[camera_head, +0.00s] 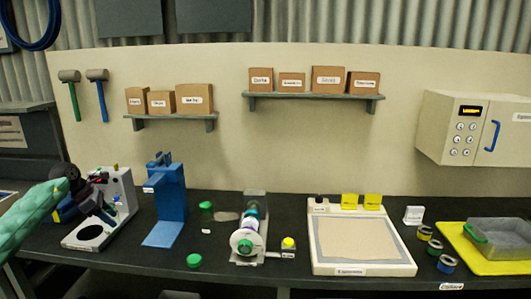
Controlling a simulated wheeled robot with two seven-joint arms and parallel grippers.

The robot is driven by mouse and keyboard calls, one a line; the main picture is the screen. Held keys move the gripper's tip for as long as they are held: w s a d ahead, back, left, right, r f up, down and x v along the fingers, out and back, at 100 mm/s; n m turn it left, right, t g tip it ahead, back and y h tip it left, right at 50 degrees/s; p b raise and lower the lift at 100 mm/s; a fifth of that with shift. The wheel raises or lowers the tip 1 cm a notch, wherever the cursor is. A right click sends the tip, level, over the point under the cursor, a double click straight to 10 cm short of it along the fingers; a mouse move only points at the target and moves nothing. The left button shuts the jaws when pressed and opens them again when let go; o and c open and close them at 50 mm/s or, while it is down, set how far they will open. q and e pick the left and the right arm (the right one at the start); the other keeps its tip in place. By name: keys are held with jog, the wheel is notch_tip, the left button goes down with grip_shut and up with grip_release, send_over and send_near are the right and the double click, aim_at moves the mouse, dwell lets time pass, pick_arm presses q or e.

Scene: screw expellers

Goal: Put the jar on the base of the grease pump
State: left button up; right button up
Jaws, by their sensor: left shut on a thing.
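My left arm comes in from the left with a green sleeve. My left gripper (105,208), dark and small in the picture, is in front of a white stand at the left end of the bench. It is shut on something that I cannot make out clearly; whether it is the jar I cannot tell. The white stand has an upright back and a flat base (72,242) with a round black spot; it may be the grease pump. The gripper is above and behind that spot. My right gripper is out of view.
A blue press-like stand (168,205) is close to the right of the gripper.

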pick_arm(q)
jog(key=shift+s+r+m, duration=0.15)
jog(key=shift+s+m, duration=0.2)
jog(key=shift+m, duration=0.05)
jog(key=shift+s+d+m+g+h, duration=0.2)
jog(key=shift+m+g, duration=0.2)
jog(key=shift+m, duration=0.2)
jog(key=shift+s+d+m+g+h, duration=0.15)
jog(key=shift+m+g, duration=0.25)
jog(key=shift+m, duration=0.2)
jog(key=s+d+f+m+g+y, duration=0.2)
jog(key=s+d+f+m, duration=0.3)
jog(key=d, duration=0.5)
jog(key=s+d+f+m+g+y, duration=0.2)
jog(key=s+d+f+m, duration=0.3)
jog(key=s+d+m, duration=0.3)
jog(key=s+d+f+m+g+y, duration=0.2)
jog(key=s+d+f+m, duration=0.4)
jog(key=s+d, duration=0.3)
jog(key=d+m+g, duration=0.1)
jog(key=d, duration=0.3)
jog(key=shift+s+d, duration=0.25)
jog(key=shift+s, duration=0.05)
jog(key=shift+d, duration=0.1)
